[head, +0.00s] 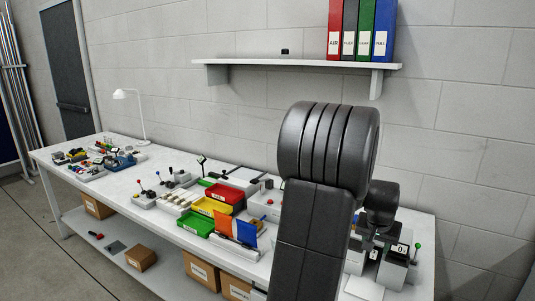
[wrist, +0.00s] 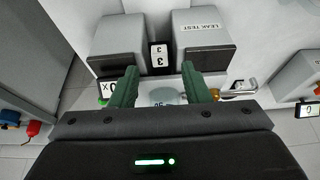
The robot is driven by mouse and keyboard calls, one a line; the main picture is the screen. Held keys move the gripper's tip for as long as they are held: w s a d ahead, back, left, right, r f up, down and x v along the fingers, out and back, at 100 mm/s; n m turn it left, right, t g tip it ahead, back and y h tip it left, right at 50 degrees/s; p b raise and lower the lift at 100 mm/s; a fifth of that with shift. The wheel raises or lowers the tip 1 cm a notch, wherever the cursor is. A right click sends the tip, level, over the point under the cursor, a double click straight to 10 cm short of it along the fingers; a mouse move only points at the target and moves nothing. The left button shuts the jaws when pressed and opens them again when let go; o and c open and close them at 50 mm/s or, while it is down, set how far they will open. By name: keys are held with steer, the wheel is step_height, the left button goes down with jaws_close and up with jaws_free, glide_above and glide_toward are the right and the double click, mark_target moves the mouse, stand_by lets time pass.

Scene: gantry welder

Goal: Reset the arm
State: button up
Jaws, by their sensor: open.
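My arm rises in front of the bench in the head view and hides part of its right end. In the wrist view my gripper (wrist: 160,88) shows two green fingers held apart, with nothing between them. It points at the bench near two grey boxes. One box (wrist: 203,38) is marked "LEAK TEST"; the other grey box (wrist: 119,40) stands to its left. A small number plate (wrist: 158,55) reading 3 sits between them. A round pale dial or disc (wrist: 162,97) lies below the fingers, partly hidden.
The long white bench (head: 128,180) carries red (head: 225,194), yellow (head: 212,208) and green bins (head: 197,223), small fixtures and a white lamp (head: 126,95). A wall shelf (head: 290,63) with several binders hangs above. Cardboard boxes (head: 141,258) sit underneath. Floor at the left is clear.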

mark_target(374, 252)
steer(key=shift+x, duration=1.55)
steer(key=shift+s, duration=0.1)
steer(key=shift+s, duration=0.1)
steer(key=shift+a+r, duration=0.1)
steer(key=shift+r, duration=0.55)
steer(key=v, duration=1.3)
steer(key=x, duration=1.4)
steer(key=shift+f+p, duration=0.15)
steer(key=shift+p, duration=0.15)
steer(key=shift+s+a+b, duration=0.2)
steer(key=shift+s+a, duration=0.25)
steer(key=shift+s, duration=0.35)
steer(key=shift+s+a+b, duration=0.25)
steer(key=shift+s+a, duration=0.25)
steer(key=shift+s, duration=0.25)
steer(key=shift+s+a+b, duration=0.2)
steer(key=shift+s+a, duration=0.25)
steer(key=shift+s, duration=0.35)
